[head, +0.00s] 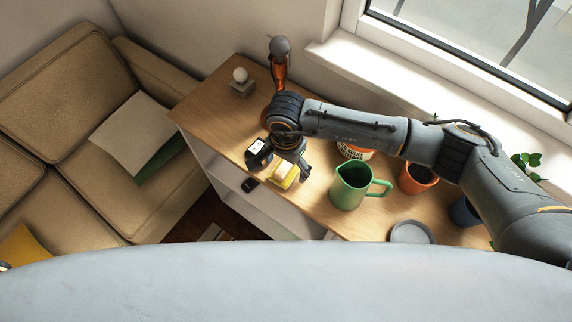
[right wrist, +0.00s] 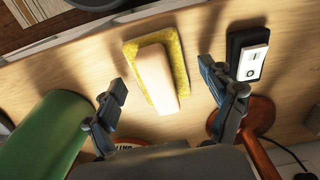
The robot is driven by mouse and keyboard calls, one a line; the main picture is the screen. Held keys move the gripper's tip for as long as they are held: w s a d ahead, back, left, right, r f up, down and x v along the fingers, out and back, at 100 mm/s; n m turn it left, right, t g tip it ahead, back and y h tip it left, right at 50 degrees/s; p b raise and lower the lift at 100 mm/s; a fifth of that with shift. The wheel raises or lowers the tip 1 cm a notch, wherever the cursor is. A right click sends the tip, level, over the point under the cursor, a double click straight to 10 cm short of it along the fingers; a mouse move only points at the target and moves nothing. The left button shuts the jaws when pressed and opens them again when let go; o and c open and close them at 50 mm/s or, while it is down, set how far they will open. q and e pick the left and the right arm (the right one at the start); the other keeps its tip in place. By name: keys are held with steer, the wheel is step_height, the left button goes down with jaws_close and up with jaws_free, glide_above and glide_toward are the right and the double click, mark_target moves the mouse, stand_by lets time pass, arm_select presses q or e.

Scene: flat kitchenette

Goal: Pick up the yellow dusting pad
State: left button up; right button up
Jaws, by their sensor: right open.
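The yellow dusting pad (head: 289,182) lies on the wooden counter near its front edge, with a cream block-shaped grip on top. In the right wrist view the pad (right wrist: 178,62) lies beyond the fingertips, roughly between their lines. My right gripper (head: 292,165) is above and just behind the pad in the head view. In the right wrist view its fingers (right wrist: 164,82) are spread wide with nothing between them. I cannot tell the exact height above the pad. My left gripper does not show.
A black switch box (head: 257,152) stands left of the pad. A green jug (head: 349,187) stands to the right, with an orange pot (head: 416,178) and grey dish (head: 411,232) beyond.

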mark_target(285, 165)
steer(key=c, duration=1.3)
steer(key=shift+o, duration=0.2)
steer(key=shift+w+r+b, duration=0.1)
steer(key=shift+r+b, duration=0.3)
steer(key=r, duration=0.1)
steer(key=b, duration=0.1)
steer(key=r+b, duration=0.1)
steer(key=shift+s+a+r, duration=0.15)
steer(key=shift+s+r, duration=0.1)
steer(key=shift+r, duration=0.05)
steer(key=s+a+r+b, duration=0.5)
steer(key=s+r, duration=0.4)
steer(key=s, duration=0.3)
steer(key=shift+s+a+r, duration=0.2)
steer(key=shift+s+r, duration=0.05)
steer(key=shift+r, duration=0.1)
